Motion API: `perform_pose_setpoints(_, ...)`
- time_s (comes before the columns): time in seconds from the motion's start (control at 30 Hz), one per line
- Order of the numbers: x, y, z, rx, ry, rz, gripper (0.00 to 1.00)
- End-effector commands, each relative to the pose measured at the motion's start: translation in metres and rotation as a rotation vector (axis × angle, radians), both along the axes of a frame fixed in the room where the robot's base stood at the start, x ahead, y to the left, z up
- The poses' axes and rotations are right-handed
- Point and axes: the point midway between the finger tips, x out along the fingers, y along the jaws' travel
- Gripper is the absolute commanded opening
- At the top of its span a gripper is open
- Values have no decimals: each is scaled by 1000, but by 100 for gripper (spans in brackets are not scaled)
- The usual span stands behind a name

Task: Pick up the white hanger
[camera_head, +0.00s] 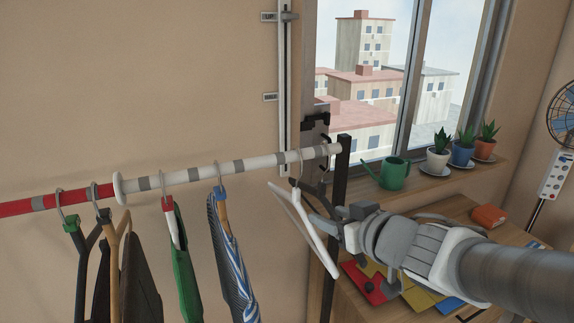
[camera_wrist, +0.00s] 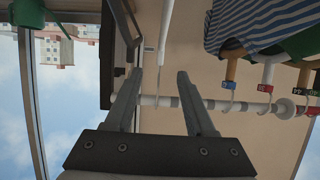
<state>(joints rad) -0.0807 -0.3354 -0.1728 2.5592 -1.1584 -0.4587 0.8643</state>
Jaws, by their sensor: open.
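The white hanger (camera_head: 303,218) hangs empty by its hook near the right end of the clothes rail (camera_head: 252,163), seen in the head view. My gripper (camera_head: 322,212) is right beside it, on its right side, and partly overlaps it in the picture. In the wrist view, which looks upside down, my gripper (camera_wrist: 160,84) has its two fingers apart. A thin white part of the hanger (camera_wrist: 166,32) shows between and beyond the fingertips. Whether a finger touches it I cannot tell.
To the left on the rail hang a striped garment (camera_head: 224,262), a green garment (camera_head: 185,265) and dark garments (camera_head: 140,280). A black post (camera_head: 342,165) holds the rail's right end. A green watering can (camera_head: 393,172) and potted plants (camera_head: 463,150) stand on the windowsill.

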Motion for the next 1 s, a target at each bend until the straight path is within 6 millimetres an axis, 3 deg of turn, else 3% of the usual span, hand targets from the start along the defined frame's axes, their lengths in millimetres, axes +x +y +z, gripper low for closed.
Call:
perform_pose_setpoints(0.7, 46, 19, -18, -1, 3, -4, 55)
perform_pose_setpoints(1.0, 78, 33, -35, -1, -1, -1, 55)
